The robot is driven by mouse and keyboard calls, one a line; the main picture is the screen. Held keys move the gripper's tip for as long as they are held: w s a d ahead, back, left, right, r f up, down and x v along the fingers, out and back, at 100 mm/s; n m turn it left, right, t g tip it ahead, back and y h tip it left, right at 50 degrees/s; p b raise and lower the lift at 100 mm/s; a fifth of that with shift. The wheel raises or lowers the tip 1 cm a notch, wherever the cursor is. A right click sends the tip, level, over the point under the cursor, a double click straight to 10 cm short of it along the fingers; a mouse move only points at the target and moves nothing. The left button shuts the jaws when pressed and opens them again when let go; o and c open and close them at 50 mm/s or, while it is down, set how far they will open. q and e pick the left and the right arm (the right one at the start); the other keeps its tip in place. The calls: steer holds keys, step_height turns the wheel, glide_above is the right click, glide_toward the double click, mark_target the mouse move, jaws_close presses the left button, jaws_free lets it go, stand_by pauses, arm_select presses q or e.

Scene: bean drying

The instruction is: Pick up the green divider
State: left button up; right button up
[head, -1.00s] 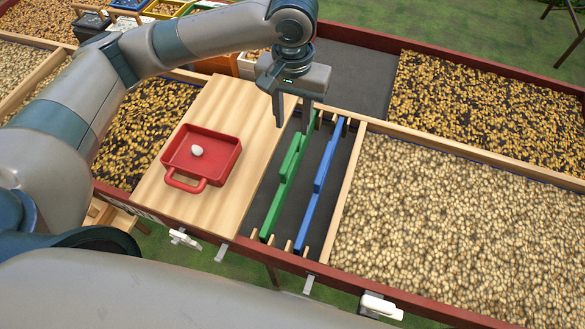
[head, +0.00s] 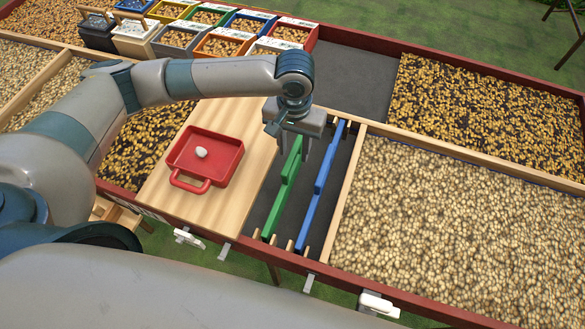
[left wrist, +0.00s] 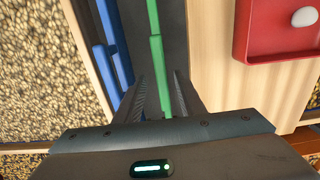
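The green divider (head: 283,190) is a long bar with a raised middle part, standing on edge in the dark compartment, left of the blue divider (head: 316,194). My left gripper (head: 292,158) is above the raised part of the green divider and hides its far end. In the left wrist view the green divider (left wrist: 158,68) runs between the two open fingers (left wrist: 160,98), apart from both as far as I can tell. The blue divider (left wrist: 113,60) lies outside the fingers. My right gripper is not in view.
A wooden board (head: 235,187) left of the dark compartment holds a red tray (head: 228,165) with a white object (head: 201,152). Pale beans (head: 460,225) fill the bed on the right. Several coloured bean boxes (head: 222,45) stand at the back left.

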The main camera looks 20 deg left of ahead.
mark_target(293, 154)
arm_select(q)
steer(key=shift+f, duration=1.25)
steer(key=shift+p, duration=0.3)
steer(key=shift+f, duration=0.35)
step_height(293, 154, down, 3)
steer(key=shift+s+a+f+p, duration=0.1)
steer(key=shift+s+a+p, duration=0.05)
steer(key=shift+p, duration=0.75)
steer(key=shift+f, duration=0.65)
steer(key=shift+c, duration=0.6)
jaws_close()
